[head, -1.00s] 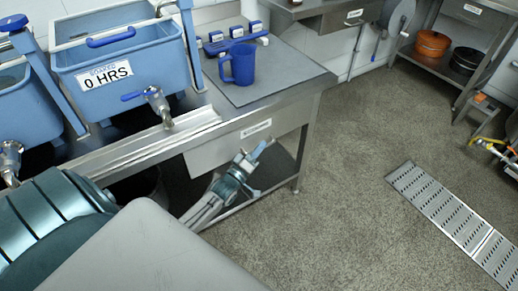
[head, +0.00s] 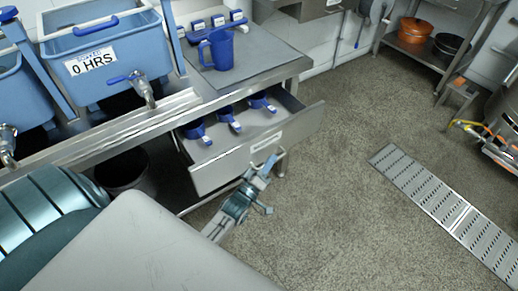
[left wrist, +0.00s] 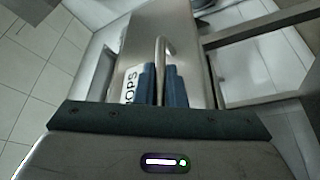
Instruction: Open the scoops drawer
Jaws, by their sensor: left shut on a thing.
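The scoops drawer (head: 222,170) stands pulled out from under the steel bench, with several blue scoops (head: 228,118) lying inside it. My left gripper (head: 266,165) is at the drawer's front. In the left wrist view its two blue fingers (left wrist: 159,85) are shut on the drawer's bar handle (left wrist: 161,58). The label beside the fingers reads "OPS", the rest being hidden. In the head view the gripper covers part of the handle. My right gripper is not in view.
A blue jug (head: 218,50) stands on the bench top (head: 262,60) above the drawer. Blue tubs (head: 105,45) with taps stand at left. A dark bin (head: 122,170) sits under the bench. A floor grate (head: 425,190) lies right; the floor between is clear.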

